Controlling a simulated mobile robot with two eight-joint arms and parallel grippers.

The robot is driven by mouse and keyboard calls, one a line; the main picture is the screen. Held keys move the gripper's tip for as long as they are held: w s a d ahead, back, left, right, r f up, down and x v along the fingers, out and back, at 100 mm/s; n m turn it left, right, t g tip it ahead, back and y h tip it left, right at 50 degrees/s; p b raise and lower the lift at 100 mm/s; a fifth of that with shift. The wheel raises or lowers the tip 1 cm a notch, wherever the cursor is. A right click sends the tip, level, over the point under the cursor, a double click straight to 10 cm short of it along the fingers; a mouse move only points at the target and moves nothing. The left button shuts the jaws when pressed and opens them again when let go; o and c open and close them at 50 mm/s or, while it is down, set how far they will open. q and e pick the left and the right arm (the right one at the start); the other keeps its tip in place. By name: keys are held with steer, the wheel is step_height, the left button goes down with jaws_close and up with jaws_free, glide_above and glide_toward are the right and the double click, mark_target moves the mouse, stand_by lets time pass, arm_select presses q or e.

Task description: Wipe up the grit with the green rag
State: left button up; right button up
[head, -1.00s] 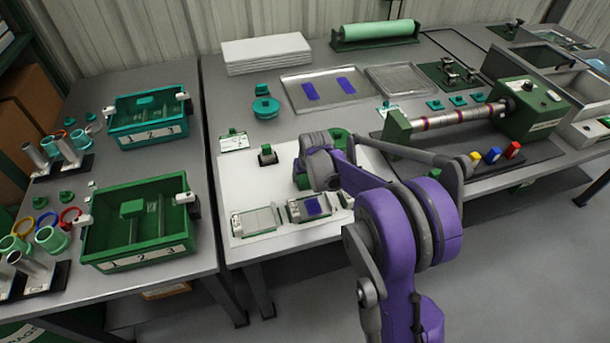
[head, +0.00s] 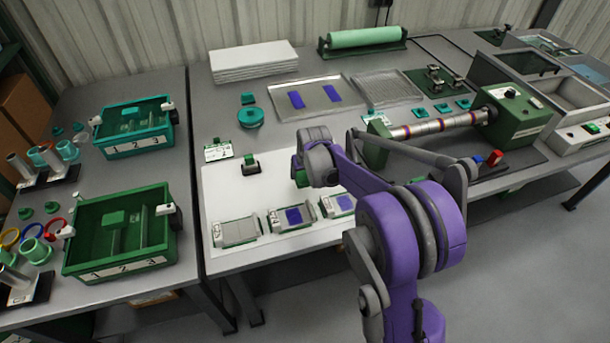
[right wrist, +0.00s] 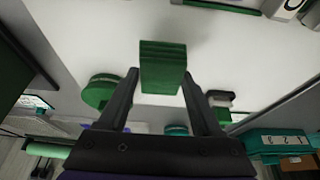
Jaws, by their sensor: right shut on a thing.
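The green rag (right wrist: 162,67) looks like a thick folded block in the right wrist view. My right gripper (right wrist: 160,78) is shut on it, one dark finger on each side. The rag is over the white mat (right wrist: 85,35); I cannot tell whether it touches the mat. In the head view my purple and grey right arm hides most of the gripper, and a bit of green (head: 298,168) shows beside it. I cannot make out any grit. My left gripper is in neither current view.
Several small fixtures (head: 237,229) line the mat's front edge, some with blue pads. A small black stand with a green top (head: 250,165) is on the mat. A green round thing (right wrist: 100,90) is near the rag. Green (head: 95,262) and teal (head: 135,143) bins stand left.

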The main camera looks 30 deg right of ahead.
steer(key=shift+d+r+p, duration=0.1)
steer(key=shift+r+p, duration=0.4)
steer(key=shift+r, duration=0.4)
steer(key=shift+r+p, duration=0.65)
steer(key=shift+r, duration=0.5)
